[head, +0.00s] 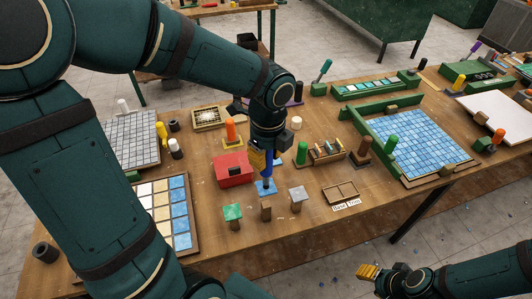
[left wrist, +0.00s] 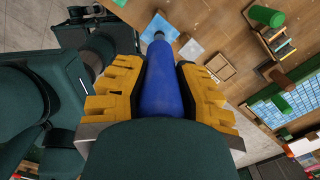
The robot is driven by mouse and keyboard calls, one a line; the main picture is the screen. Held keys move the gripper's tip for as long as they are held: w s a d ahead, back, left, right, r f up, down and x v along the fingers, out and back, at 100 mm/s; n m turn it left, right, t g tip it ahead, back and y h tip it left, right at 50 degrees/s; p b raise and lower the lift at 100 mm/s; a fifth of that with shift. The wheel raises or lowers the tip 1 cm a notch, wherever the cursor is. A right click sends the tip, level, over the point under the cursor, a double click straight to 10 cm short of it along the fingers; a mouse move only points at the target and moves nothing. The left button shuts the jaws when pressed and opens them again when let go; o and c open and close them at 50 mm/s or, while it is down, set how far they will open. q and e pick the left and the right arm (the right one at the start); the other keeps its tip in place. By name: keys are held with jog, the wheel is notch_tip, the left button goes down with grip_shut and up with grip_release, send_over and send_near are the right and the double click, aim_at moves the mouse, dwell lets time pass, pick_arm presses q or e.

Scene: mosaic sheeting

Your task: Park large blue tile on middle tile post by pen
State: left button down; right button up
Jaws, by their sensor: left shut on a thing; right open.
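My left gripper (head: 264,158) is shut on a blue pen (head: 269,170), which points down. The pen also fills the middle of the left wrist view (left wrist: 165,85). A large blue tile (head: 265,188) is at the pen's tip and shows in the left wrist view (left wrist: 157,27). The middle tile post (head: 266,212) has a bare top, just below the tile in the picture; I cannot tell the height between them. The left post carries a green tile (head: 232,212), the right post a pale tile (head: 298,194). My right gripper (head: 369,271) is open and empty, off the table's front edge.
A red box (head: 232,172) stands left of the pen. A sorting tray (head: 195,240) of coloured tiles lies at front left. A blue mosaic sheet (head: 425,150) lies farther right.

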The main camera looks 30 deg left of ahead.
aim_at(266, 183)
pick_arm(q)
jog(key=shift+f+b, duration=2.4)
jog(key=shift+f, duration=1.3)
jog(key=shift+f+b, duration=0.35)
jog(key=shift+f, duration=0.2)
jog(key=shift+r+p, duration=3.3)
jog(key=shift+r, duration=0.3)
jog(key=shift+f, duration=0.1)
